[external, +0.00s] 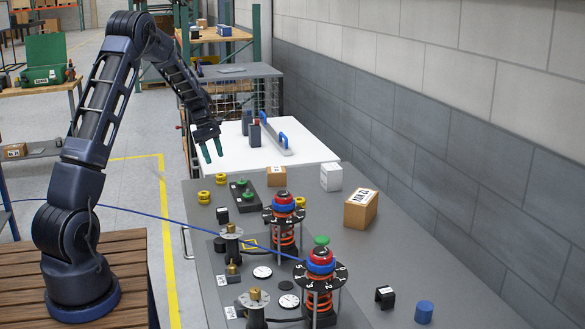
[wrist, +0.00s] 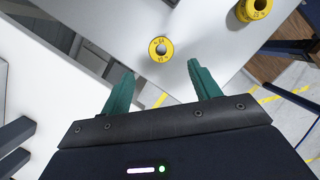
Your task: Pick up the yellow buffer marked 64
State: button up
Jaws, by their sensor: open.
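Yellow ring-shaped buffers stand on the grey table in the external view: one near its left edge (external: 203,197), one just behind that (external: 220,179), and one partly hidden behind the red and blue spring unit (external: 300,202). In the wrist view, a yellow buffer (wrist: 161,48) with dark marks lies beyond the gap between my fingertips, and another yellow buffer (wrist: 255,9) is at the top right. The marks are too small to read surely, so I cannot tell which is 64. My gripper (external: 212,155) is open and empty above the table's far end; its green fingers (wrist: 161,69) point towards the first buffer.
Spring units (external: 318,285) crowd the table's near middle. A black block with green knobs (external: 243,195) stands right of the buffers, with cardboard boxes (external: 361,209) further right. A white table (external: 235,150) adjoins behind. A blue cable crosses the front.

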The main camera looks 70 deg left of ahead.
aim_at(220, 174)
jog(key=x, duration=0.8)
jog(key=shift+d+f, duration=0.1)
jog(key=shift+f, duration=0.1)
jog(key=c, duration=1.1)
